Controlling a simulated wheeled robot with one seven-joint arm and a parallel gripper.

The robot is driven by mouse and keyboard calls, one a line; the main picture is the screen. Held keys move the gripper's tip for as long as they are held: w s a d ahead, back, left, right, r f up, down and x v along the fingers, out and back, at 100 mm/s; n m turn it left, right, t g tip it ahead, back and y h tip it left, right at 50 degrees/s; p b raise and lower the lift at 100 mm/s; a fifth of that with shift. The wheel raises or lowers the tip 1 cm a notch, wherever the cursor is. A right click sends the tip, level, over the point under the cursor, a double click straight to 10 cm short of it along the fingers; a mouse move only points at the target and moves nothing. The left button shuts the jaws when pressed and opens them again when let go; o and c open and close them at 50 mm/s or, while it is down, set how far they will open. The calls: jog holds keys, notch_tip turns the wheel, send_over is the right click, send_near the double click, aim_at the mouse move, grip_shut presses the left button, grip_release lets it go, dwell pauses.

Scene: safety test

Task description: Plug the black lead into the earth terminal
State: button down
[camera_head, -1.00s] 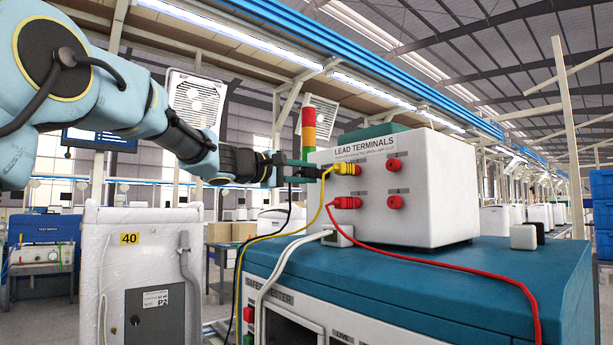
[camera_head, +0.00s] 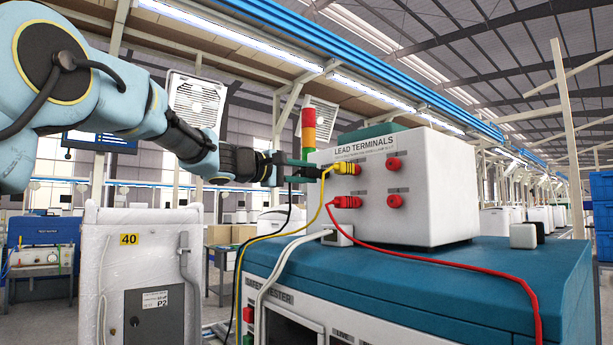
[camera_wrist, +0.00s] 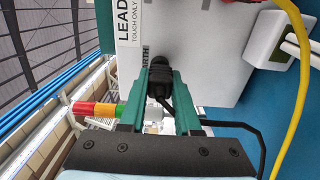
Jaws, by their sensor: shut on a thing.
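My gripper (camera_head: 313,171) is at the left end of the white LEAD TERMINALS box (camera_head: 440,195), left of the yellow plug (camera_head: 345,168). In the wrist view its green fingers (camera_wrist: 160,82) are shut on the black lead's plug (camera_wrist: 159,88). The plug points at the box face, beside a partly covered label ending in "ARTH" (camera_wrist: 145,58). The plug and fingers hide the earth terminal, so I cannot tell whether the plug is in it. The black lead (camera_head: 289,208) hangs down from my gripper in the head view.
A red lead's plug (camera_head: 347,202) sits below the yellow one, with red terminals to the right. The yellow lead (camera_head: 283,238) and a white cable (camera_head: 283,262) run close by. The box stands on a blue tester (camera_head: 480,265). A red-yellow-green signal tower (camera_head: 308,130) stands behind my gripper.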

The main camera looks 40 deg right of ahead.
jog(key=shift+d, duration=0.55)
dwell(0.4)
jog(key=c, duration=0.5)
grip_release()
jog(key=shift+c, duration=0.2)
jog(key=shift+a, duration=0.25)
jog(key=a+b, duration=0.5)
jog(key=a, duration=0.5)
jog(key=shift+w, duration=0.25)
jog(key=shift+a, duration=0.1)
